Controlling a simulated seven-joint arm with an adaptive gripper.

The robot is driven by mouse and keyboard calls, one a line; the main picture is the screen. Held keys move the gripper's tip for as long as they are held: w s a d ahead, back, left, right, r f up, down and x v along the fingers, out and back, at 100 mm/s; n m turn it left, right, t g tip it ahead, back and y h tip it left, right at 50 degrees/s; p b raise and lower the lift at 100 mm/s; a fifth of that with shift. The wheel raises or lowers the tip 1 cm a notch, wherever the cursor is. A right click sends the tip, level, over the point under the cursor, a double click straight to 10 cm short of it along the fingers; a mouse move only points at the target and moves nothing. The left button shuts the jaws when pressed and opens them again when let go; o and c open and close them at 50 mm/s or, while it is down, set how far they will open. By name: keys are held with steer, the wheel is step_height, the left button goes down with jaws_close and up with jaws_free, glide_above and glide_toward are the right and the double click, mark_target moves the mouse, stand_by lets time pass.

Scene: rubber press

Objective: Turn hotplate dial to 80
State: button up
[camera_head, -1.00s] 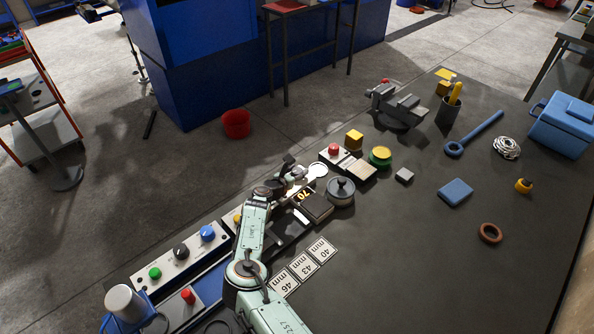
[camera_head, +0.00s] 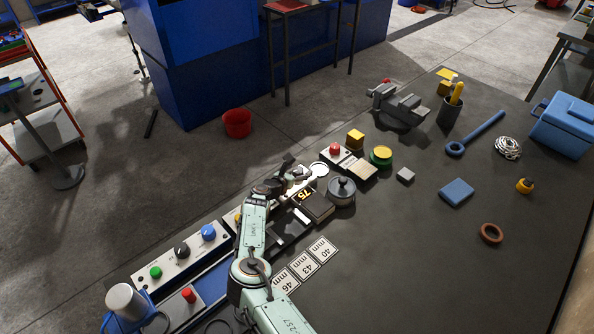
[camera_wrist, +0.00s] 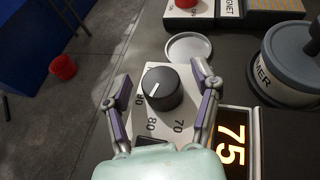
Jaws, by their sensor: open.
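The black hotplate dial (camera_wrist: 161,88) sits on a light panel in the wrist view, with a short white mark on the left part of its top. Printed numbers, including 80 (camera_wrist: 152,125) and 70 (camera_wrist: 179,126), lie below it. The hotplate display (camera_wrist: 231,147) reads 75; it also shows in the head view (camera_head: 305,195). My gripper (camera_wrist: 163,84) is open, one finger to the left of the dial and one to the right, with visible gaps. In the head view my gripper (camera_head: 295,173) is over the panel and hides the dial.
A round pale dish (camera_wrist: 189,48) lies just beyond the dial. A red button box (camera_head: 335,149) stands farther back. A control panel with blue, black and green knobs (camera_head: 182,250) lies left of my arm.

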steer(key=v, duration=1.2)
